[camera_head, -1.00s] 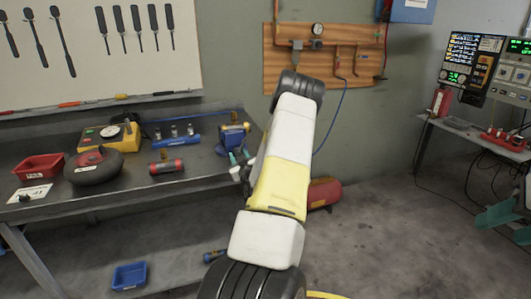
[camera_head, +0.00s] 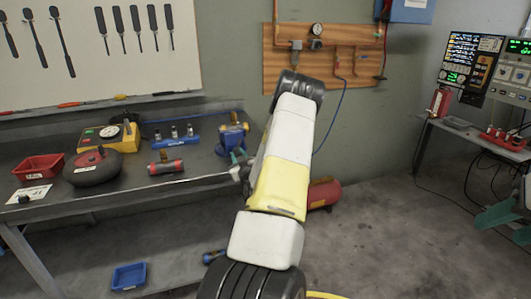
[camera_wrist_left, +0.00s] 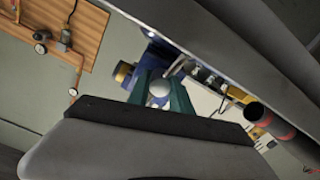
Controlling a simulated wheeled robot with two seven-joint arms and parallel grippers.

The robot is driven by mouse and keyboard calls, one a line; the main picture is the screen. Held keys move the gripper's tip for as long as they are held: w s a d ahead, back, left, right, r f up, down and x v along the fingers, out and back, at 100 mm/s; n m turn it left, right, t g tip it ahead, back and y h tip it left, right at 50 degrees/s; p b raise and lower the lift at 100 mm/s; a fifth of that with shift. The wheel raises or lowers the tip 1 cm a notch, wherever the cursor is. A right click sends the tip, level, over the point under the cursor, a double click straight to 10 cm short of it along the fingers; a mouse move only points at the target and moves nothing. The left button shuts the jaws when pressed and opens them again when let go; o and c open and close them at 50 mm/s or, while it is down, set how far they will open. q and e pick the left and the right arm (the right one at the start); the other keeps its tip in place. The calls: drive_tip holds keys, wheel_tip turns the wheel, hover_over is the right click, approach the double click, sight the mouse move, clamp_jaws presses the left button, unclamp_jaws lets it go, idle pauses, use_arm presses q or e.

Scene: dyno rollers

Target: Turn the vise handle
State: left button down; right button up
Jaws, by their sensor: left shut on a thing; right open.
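The blue vise (camera_head: 232,138) with a brass-coloured part on top stands at the right end of the workbench. My left gripper (camera_head: 238,163) is in front of the vise, partly hidden by my own arm in the head view. In the left wrist view, the teal fingers of my left gripper (camera_wrist_left: 160,97) are shut around a silver ball-shaped end of the vise handle (camera_wrist_left: 160,88). The blue vise body (camera_wrist_left: 158,54) is just behind it; the rest of the handle is hidden. My right gripper (camera_head: 495,216), teal, is at the right edge, far from the vise, open and only partly in view.
On the workbench (camera_head: 110,205) are a red bin (camera_head: 38,168), a dark round device (camera_head: 93,168), a yellow gauge box (camera_head: 110,138), a red-and-black cylinder (camera_head: 166,166) and a blue holder (camera_head: 176,140). A red tank (camera_head: 325,193) lies on the floor behind my arm.

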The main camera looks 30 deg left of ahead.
use_arm(q)
drive_tip(key=shift+s+a+f, duration=0.1)
drive_tip(key=shift+s+f, duration=0.1)
drive_tip(key=shift+s, duration=0.1)
drive_tip(key=c, duration=1.1)
unclamp_jaws()
drive_tip(key=o, duration=0.9)
drive_tip(key=shift+w+r, duration=0.15)
drive_tip(key=shift+c, duration=0.2)
drive_tip(key=v, duration=0.8)
drive_tip(key=shift+w, duration=0.15)
drive_tip(key=shift+c, duration=0.2)
